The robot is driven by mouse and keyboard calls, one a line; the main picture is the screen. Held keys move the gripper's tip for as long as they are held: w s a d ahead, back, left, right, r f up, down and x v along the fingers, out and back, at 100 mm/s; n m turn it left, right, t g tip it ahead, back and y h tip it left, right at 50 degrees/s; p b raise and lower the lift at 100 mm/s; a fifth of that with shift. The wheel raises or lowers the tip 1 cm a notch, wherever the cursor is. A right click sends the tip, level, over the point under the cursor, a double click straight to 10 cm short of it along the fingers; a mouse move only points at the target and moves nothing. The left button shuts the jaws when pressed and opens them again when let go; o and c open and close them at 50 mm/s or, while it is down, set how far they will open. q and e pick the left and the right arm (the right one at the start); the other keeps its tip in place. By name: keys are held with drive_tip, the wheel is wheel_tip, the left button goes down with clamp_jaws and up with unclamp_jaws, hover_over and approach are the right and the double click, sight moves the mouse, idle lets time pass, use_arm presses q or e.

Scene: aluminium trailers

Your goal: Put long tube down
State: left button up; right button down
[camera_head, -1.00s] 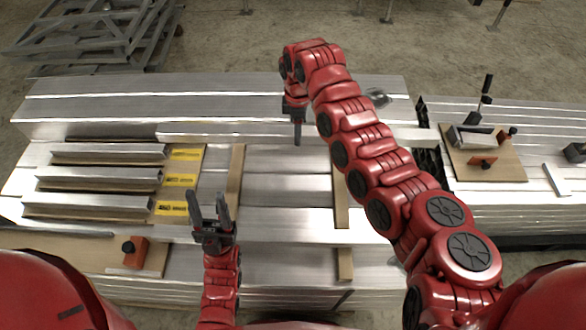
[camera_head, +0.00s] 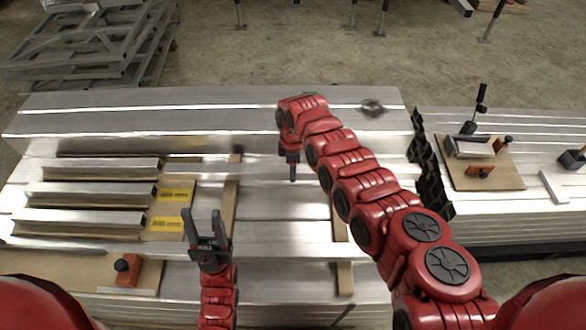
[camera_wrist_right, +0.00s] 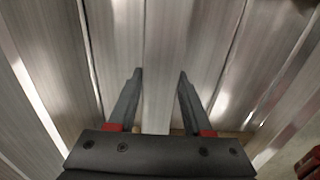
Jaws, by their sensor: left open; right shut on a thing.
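The long aluminium tube (camera_head: 210,171) runs left to right across the bench top. My right gripper (camera_head: 292,178) points down and is shut on it near its middle. In the right wrist view the tube (camera_wrist_right: 165,55) runs between the two fingers of my right gripper (camera_wrist_right: 160,75). The arm covers part of the tube in the head view. I cannot tell whether its underside touches the wooden strips (camera_head: 229,205). My left gripper (camera_head: 203,215) is open and empty, pointing away from me over the bench's near left part.
Several short channel profiles (camera_head: 95,193) lie at the left beside yellow labels (camera_head: 166,222). A board with an orange block (camera_head: 128,268) is at the near left. Another fixture board (camera_head: 500,175) lies on the right stack. A second wooden strip (camera_head: 341,231) lies right of centre.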

drive_tip(key=shift+f, duration=0.15)
drive_tip(key=shift+w+f+b, duration=0.1)
drive_tip(key=shift+f+b, duration=0.35)
drive_tip(key=shift+b, duration=0.1)
drive_tip(key=shift+c, duration=1.6)
unclamp_jaws()
drive_tip(key=shift+r+p, duration=0.45)
drive_tip(key=shift+p, duration=0.05)
wheel_tip(320, 180, up, 12)
drive_tip(key=shift+r, duration=0.1)
